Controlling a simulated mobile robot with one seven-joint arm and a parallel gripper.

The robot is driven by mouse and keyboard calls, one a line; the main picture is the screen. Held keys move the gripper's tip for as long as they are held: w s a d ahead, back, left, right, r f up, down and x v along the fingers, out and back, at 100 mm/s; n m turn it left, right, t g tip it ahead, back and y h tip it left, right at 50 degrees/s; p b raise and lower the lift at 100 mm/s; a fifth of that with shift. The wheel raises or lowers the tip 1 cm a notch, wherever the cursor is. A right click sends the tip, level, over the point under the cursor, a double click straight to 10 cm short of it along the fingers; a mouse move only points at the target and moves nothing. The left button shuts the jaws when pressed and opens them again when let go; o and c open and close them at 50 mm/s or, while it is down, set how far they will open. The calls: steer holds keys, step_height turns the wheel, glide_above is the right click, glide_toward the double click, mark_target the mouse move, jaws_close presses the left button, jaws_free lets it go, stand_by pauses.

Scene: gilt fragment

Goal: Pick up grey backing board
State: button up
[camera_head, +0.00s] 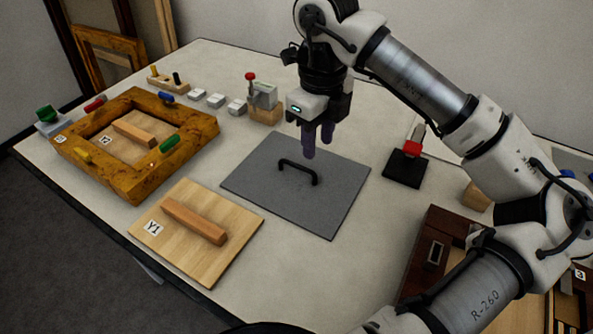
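A wooden board marked Y1 (185,256) with a wooden bar handle lies front left of the grey board. A gilt frame (83,170) with coloured clamps lies at the left.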

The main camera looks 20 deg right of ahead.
mark_target(315, 174)
step_height(315, 174, down, 9)
steer(key=shift+p, duration=0.95)
steer(key=shift+c, duration=0.3)
jaws_close()
